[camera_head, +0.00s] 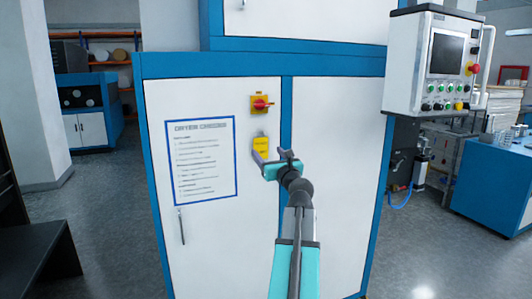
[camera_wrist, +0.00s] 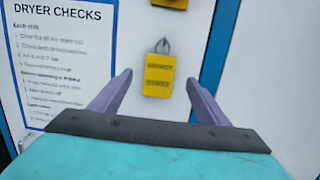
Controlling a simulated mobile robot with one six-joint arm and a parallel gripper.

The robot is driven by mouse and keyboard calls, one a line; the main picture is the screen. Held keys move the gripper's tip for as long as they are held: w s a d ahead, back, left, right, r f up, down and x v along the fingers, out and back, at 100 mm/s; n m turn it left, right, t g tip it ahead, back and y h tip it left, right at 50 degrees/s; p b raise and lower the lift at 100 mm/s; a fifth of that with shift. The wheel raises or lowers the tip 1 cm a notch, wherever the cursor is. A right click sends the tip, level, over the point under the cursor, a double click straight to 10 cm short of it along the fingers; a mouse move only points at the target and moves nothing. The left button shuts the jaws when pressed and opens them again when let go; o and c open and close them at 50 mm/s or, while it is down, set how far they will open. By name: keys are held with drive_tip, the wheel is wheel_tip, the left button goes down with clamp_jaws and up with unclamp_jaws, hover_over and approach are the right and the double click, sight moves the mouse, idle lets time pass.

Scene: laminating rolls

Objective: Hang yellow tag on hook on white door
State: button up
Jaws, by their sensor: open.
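The yellow tag (camera_head: 261,144) is upright against the white door (camera_head: 258,220), below the red-and-yellow switch. In the wrist view the tag (camera_wrist: 159,76) shows two lines of dark print and a thin grey loop at its top. I cannot tell whether that loop is the tag's own ring, the hook, or both. My gripper (camera_head: 271,158) is in front of the door. In the wrist view its two purple fingers (camera_wrist: 159,82) are spread, one on each side of the tag, with clear gaps. They do not touch it.
A red rotary switch on a yellow plate (camera_head: 261,104) sticks out above the tag. A blue-framed dryer checks sheet (camera_head: 201,160) is on the door to the left. A blue post (camera_head: 286,115) borders the door at right. A control panel (camera_head: 433,65) hangs further right.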

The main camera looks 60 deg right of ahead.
drive_tip(key=v, duration=0.8)
drive_tip(key=shift+s+a+b, duration=0.25)
drive_tip(key=shift+a+b, duration=0.05)
drive_tip(key=shift+f, duration=0.1)
